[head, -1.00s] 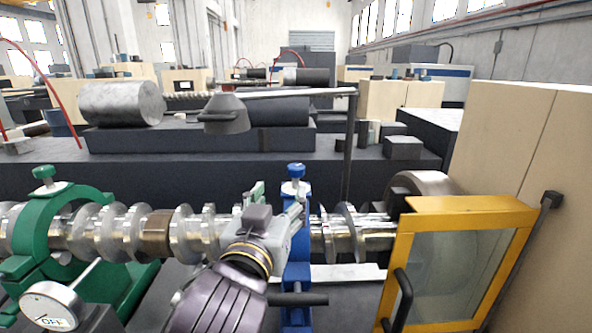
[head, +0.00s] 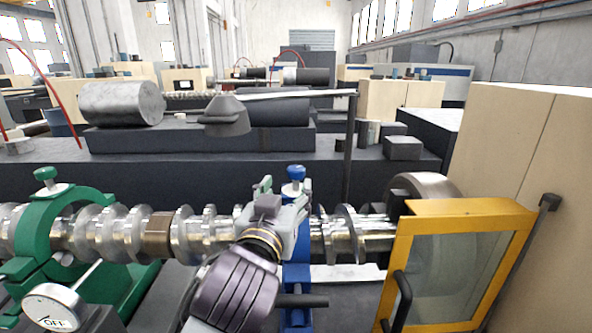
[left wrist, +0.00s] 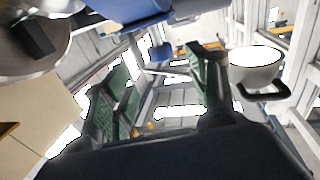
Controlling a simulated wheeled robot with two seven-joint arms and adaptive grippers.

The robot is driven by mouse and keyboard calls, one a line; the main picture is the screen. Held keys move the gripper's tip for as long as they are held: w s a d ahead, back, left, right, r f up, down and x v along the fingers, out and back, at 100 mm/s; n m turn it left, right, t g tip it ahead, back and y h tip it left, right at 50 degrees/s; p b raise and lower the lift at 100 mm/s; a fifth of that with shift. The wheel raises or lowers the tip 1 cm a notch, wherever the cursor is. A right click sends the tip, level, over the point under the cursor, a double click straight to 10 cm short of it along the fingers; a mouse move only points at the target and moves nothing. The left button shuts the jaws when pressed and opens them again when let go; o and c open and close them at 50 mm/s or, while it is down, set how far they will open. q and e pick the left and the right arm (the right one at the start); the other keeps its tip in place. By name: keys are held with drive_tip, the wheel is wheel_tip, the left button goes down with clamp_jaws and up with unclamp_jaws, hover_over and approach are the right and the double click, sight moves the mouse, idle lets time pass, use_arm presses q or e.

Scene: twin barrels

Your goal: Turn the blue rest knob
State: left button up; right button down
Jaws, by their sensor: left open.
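The blue rest knob (head: 296,173) stands on a pale stem on top of the blue rest (head: 297,275), which holds the shaft. My left gripper (head: 284,185) is in front of the rest, open and empty, its fingers pointing up just below and left of the knob head. I cannot tell if it touches the knob. In the left wrist view, the gripper's green-padded fingers (left wrist: 163,85) are apart. A small blue shape, likely the knob (left wrist: 161,52), shows between and beyond them, near the blue rest (left wrist: 140,15). My right gripper is not in view.
A silver shaft (head: 105,232) with several discs runs across the front. A green rest (head: 38,225) with a green knob (head: 45,174) and a dial gauge (head: 52,306) stand at left. A yellow-framed door (head: 460,208) is at right. A lamp (head: 225,116) hangs behind.

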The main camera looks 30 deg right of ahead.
sight(294, 175)
use_arm(q)
drive_tip(key=p+x, duration=0.1)
drive_tip(key=x, duration=0.6)
drive_tip(key=shift+w+d+p, duration=0.2)
drive_tip(key=shift+p, duration=0.2)
drive_tip(key=shift+p+x, duration=0.35)
drive_tip(key=shift+x, duration=1.05)
drive_tip(key=shift+c, duration=0.6)
drive_tip(key=c, duration=0.9)
